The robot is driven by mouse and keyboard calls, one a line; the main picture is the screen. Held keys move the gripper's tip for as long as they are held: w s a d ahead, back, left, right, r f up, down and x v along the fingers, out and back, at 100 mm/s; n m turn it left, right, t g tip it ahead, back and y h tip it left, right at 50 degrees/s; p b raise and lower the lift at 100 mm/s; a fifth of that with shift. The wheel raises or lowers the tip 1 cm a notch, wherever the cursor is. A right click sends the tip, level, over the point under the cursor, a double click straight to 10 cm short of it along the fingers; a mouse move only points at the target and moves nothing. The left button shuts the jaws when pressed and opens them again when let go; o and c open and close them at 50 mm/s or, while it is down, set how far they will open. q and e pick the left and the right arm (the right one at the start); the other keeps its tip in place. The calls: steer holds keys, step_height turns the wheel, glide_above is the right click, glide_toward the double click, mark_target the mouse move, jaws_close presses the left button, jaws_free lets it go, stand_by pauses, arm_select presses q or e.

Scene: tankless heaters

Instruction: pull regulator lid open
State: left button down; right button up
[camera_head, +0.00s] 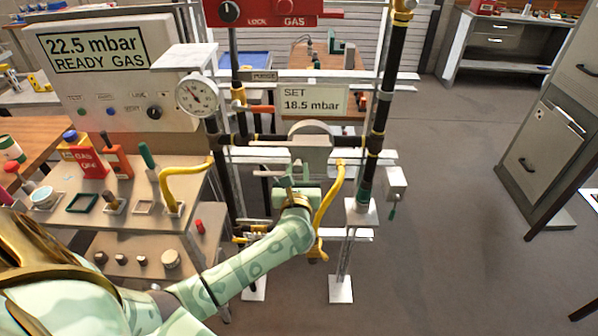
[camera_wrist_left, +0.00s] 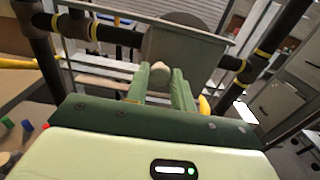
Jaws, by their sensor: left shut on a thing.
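The grey rounded regulator (camera_head: 311,133) sits on the dark pipe run in the middle of the rig in the head view. In the left wrist view its grey body (camera_wrist_left: 187,46) fills the top centre, just beyond the fingers. My left gripper (camera_head: 291,181) is in front of and just below the regulator. In the left wrist view its green fingers (camera_wrist_left: 160,82) are closed around a small pale knob (camera_wrist_left: 160,70), which looks like the regulator lid's knob. My right gripper is not in view.
Yellow curved handles (camera_head: 329,206) stand close to my left wrist and forearm. A pressure gauge (camera_head: 197,95) and a "SET 18.5 mbar" sign (camera_head: 312,101) are above. A tool bench (camera_head: 140,200) is at left. The floor (camera_head: 460,220) at right is clear.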

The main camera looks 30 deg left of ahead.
arm_select(q)
steer(key=s+a, duration=0.1)
steer(key=a, duration=0.1)
steer(key=s+a, duration=0.2)
steer(key=a, duration=0.1)
steer(key=s+a, duration=0.2)
steer(key=a, duration=0.1)
steer(key=shift+s+a+p, duration=0.1)
steer(key=shift+a+p, duration=0.05)
steer(key=shift+p, duration=0.25)
steer(key=c, duration=1.2)
jaws_free()
steer(key=v, duration=1.6)
steer(key=shift+s, duration=0.1)
